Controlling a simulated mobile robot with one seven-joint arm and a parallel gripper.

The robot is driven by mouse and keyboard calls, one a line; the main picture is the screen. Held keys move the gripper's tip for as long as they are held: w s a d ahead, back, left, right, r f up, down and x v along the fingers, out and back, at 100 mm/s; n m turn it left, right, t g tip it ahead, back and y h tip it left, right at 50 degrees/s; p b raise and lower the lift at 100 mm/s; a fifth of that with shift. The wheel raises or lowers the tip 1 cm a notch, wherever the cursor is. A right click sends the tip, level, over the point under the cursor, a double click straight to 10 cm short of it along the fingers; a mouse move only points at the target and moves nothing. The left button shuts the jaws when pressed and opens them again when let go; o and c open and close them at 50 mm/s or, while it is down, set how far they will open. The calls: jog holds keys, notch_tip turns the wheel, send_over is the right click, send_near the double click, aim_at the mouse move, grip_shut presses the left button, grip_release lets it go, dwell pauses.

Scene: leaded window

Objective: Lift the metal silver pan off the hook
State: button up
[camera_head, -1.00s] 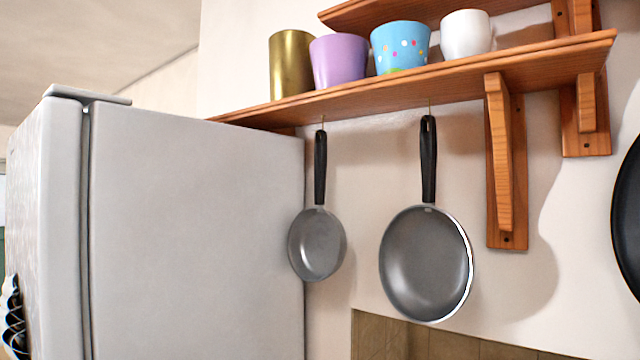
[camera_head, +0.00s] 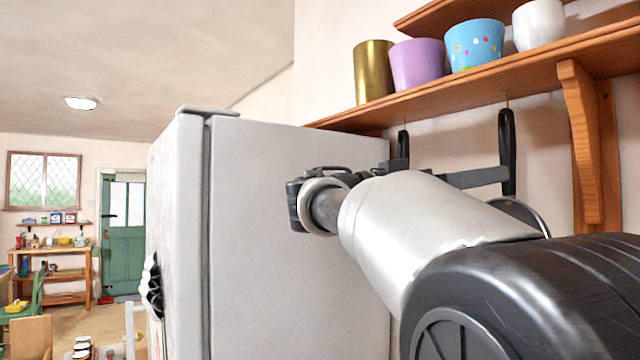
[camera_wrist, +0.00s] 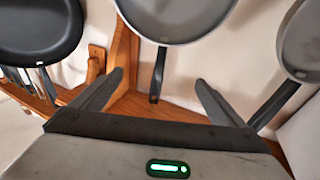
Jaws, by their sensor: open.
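Two silver-grey pans with black handles hang by their handles under the wooden shelf. In the head view the larger pan (camera_head: 520,209) is mostly behind my arm; its handle (camera_head: 507,140) and part of its rim show. The smaller pan shows only its handle (camera_head: 403,145). In the wrist view, which is upside down, the larger pan (camera_wrist: 180,18) is in the middle and the smaller pan (camera_wrist: 304,42) at the right. My gripper (camera_wrist: 158,77) is open and empty, with the larger pan's handle appearing between its fingers. Contact with the handle is not visible.
The wooden shelf (camera_head: 455,88) above carries several cups. A wooden bracket (camera_head: 590,150) stands right of the larger pan. A white fridge (camera_head: 280,250) is at the left. A black pan (camera_wrist: 40,25) hangs at the left in the wrist view.

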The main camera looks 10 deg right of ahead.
notch_tip(320, 180, up, 2)
jog(key=p, duration=0.3)
send_over(508, 205)
jog(key=a, duration=0.1)
jog(key=shift+s, duration=0.1)
dwell(0.3)
grip_shut()
dwell(0.4)
jog(key=shift+r, duration=0.15)
